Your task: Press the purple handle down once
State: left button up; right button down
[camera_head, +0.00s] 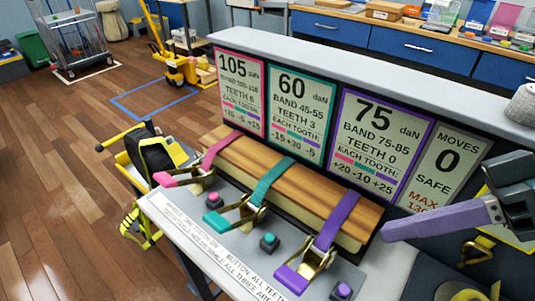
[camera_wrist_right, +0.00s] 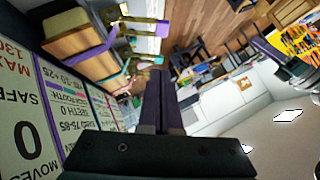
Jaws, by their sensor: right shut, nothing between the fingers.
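The purple handle (camera_head: 291,282) sits on a brass ratchet buckle at the front of the grey bench. A purple strap (camera_head: 338,220) runs from the buckle up over the wooden beam; this strap also shows in the wrist view (camera_wrist_right: 92,53). Above it, a purple-framed panel (camera_head: 376,135) reads 75 daN, band 75-85, teeth 0. My right gripper (camera_head: 390,232) is shut and empty. It is to the right of the purple strap, apart from the handle. Its closed fingers show in the wrist view (camera_wrist_right: 162,88). My left gripper is not in view.
A teal handle (camera_head: 221,222) and a pink handle (camera_head: 166,180) stand to the left with their straps. Small buttons, including a purple one (camera_head: 343,290), sit beside the buckles. The counter panel (camera_head: 445,165) reads moves 0, safe. A black and yellow object (camera_head: 152,155) stands left of the bench.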

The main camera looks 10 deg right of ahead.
jog(key=shift+w, duration=0.2)
jog(key=shift+f, duration=0.1)
send_near(287, 272)
jog(key=w+a, duration=0.3)
jog(key=f, duration=0.3)
jog(key=shift+s+a, duration=0.3)
jog(key=shift+a, duration=0.1)
jog(key=shift+s+a+f, duration=0.1)
jog(key=shift+f, duration=0.3)
